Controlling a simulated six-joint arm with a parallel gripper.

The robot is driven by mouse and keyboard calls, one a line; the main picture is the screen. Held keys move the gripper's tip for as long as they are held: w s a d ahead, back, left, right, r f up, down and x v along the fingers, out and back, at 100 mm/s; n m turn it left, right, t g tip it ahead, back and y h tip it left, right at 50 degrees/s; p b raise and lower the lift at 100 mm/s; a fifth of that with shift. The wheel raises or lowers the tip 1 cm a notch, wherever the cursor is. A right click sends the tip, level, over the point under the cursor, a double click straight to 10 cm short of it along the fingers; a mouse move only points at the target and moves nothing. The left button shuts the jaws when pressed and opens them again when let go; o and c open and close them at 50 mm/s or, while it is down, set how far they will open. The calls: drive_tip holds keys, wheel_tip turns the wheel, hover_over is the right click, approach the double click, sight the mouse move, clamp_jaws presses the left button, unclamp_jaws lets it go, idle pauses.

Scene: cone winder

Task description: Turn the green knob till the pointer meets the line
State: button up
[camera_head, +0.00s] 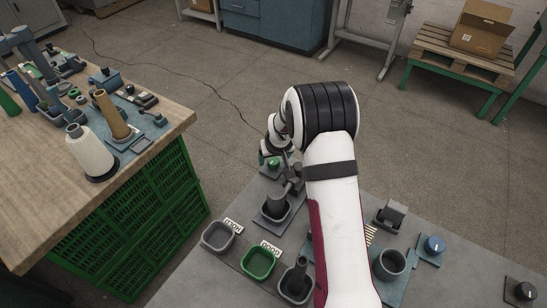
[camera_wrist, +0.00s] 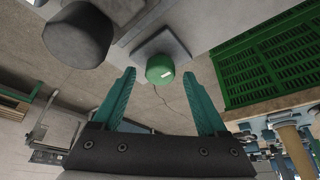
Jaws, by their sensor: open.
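The green knob (camera_head: 273,163) sits on a small grey plate at the far edge of the grey table, just below the end of my arm in the head view. In the wrist view the knob (camera_wrist: 158,66) shows a short pale pointer mark on its face, on a light grey base plate (camera_wrist: 146,45). The line on the plate cannot be made out. My gripper (camera_wrist: 160,74) has its two teal fingers spread apart, one to each side of the knob as seen. Whether the fingers are level with the knob cannot be told. In the head view the fingers are mostly hidden.
A dark grey round part (camera_wrist: 77,35) stands close to the knob. On the grey table are a grey bin (camera_head: 218,237), a green bin (camera_head: 259,263), a blue knob (camera_head: 433,245) and a black knob (camera_head: 524,291). A wooden bench (camera_head: 50,215) with cones stands left.

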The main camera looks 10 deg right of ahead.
drive_tip(key=shift+w+f, duration=0.15)
drive_tip(key=shift+f, duration=0.1)
drive_tip(key=shift+c, duration=0.2)
clamp_jaws()
drive_tip(key=shift+m, duration=0.3)
drive_tip(key=shift+a+m+g+h, duration=0.15)
drive_tip(key=shift+m+h, duration=0.4)
drive_tip(key=shift+m, duration=0.75)
drive_tip(key=shift+m+g+h, duration=0.15)
drive_tip(key=shift+m+h, duration=0.4)
drive_tip(key=shift+m, duration=0.75)
